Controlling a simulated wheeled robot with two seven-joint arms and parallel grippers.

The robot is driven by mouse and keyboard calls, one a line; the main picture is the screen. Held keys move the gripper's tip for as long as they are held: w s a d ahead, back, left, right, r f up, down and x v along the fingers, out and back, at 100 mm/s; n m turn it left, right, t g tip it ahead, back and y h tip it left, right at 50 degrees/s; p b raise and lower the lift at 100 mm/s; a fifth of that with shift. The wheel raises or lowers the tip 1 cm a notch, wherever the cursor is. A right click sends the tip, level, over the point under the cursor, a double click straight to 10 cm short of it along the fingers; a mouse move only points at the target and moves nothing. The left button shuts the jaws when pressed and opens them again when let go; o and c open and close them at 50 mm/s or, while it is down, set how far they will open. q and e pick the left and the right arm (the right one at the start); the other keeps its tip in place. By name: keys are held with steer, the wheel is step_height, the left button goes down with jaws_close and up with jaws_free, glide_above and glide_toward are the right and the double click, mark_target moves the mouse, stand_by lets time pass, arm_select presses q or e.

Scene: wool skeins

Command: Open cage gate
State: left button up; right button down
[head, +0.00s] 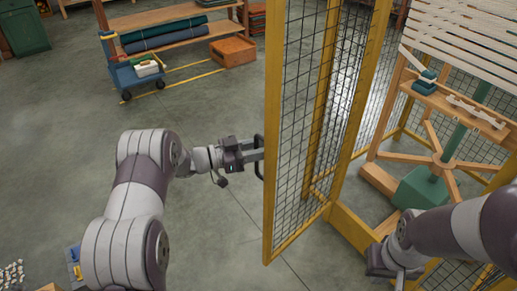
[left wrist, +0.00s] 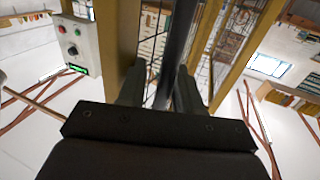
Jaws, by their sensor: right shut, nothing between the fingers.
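The cage gate (head: 273,190), a yellow frame with dark wire mesh, stands swung out at an angle to the cage's low yellow panel (head: 350,228). Its dark handle (head: 260,160) is on the near upright; in the left wrist view the handle (left wrist: 178,55) runs as a dark bar between my fingers. My left gripper (head: 255,150) is at the handle, its fingers (left wrist: 160,85) on either side of the bar with a gap showing. My right gripper (head: 398,278) is shut and empty, low at the right, near the cage's front; my forearm partly hides it.
Inside the cage stand a wooden reel stand (head: 440,165) with a green base and a rack of pale yarn (head: 465,35). A blue cart (head: 135,75), a shelf (head: 165,40) and a wooden crate (head: 232,51) are at the back left.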

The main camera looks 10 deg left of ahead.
arm_select(q)
steer(key=shift+s+a+f, duration=0.1)
steer(key=shift+a, duration=0.15)
steer(key=v, duration=1.2)
steer(key=shift+s+a+p, duration=0.2)
steer(key=shift+a+p, duration=0.1)
steer(key=shift+p, duration=0.1)
